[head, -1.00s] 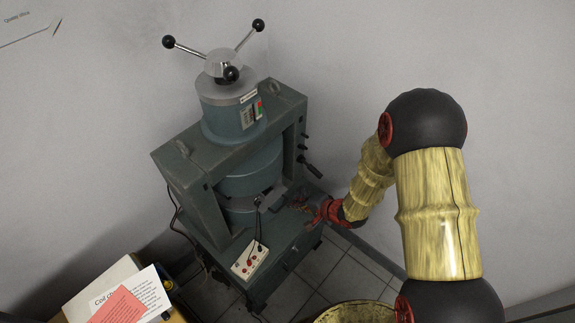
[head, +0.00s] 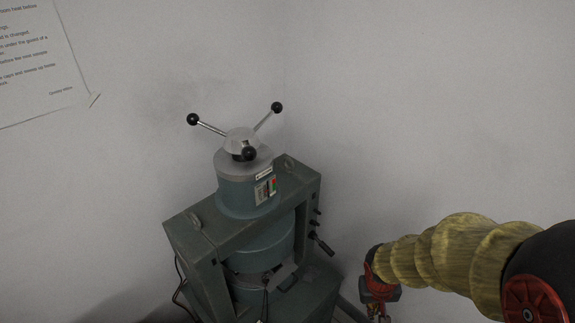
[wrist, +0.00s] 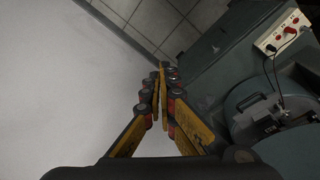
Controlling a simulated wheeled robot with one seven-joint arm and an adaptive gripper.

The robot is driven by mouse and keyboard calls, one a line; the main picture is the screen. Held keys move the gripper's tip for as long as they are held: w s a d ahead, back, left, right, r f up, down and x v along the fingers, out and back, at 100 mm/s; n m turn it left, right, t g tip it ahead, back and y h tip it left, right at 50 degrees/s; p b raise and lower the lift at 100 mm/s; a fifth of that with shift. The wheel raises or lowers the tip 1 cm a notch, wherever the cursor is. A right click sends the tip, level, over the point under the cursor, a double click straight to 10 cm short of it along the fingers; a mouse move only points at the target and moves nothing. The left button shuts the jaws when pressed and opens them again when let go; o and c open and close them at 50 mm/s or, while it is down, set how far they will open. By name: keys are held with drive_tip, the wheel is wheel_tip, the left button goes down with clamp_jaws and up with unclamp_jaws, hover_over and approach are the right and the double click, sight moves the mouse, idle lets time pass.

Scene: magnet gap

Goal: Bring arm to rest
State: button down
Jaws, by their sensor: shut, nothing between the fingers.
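My gripper (wrist: 160,72) is shut and empty in the wrist view, its yellow and black fingers together. In the head view my gripper (head: 380,308) hangs at the lower right, to the right of the magnet, partly cut off by the bottom edge. The grey-green magnet (head: 195,240) stands left of my arm, with a three-armed handle on top. A gap of wall shows between magnet and gripper in the head view. In the wrist view a round part of the magnet (wrist: 245,115) lies to the right of the fingers.
A white socket box (wrist: 281,32) with leads sits on the magnet's base in the wrist view. A small side lever (head: 322,244) sticks out toward my arm. A printed sheet (head: 40,60) hangs on the wall. Bare wall fills the upper right.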

drive_tip(key=s+a+r+t, duration=0.1)
drive_tip(key=s+r, duration=0.2)
drive_tip(key=r, duration=0.5)
drive_tip(key=s+a+r+t+y, duration=0.1)
drive_tip(key=s+a+r+t, duration=0.1)
drive_tip(key=r, duration=0.7)
drive_tip(key=s+a+r+t, duration=0.1)
drive_tip(key=s+r, duration=0.3)
drive_tip(key=r, duration=0.5)
drive_tip(key=shift+s+a+n+t+y, duration=0.15)
drive_tip(key=shift+a+n+t+y, duration=0.15)
drive_tip(key=shift+a, duration=0.05)
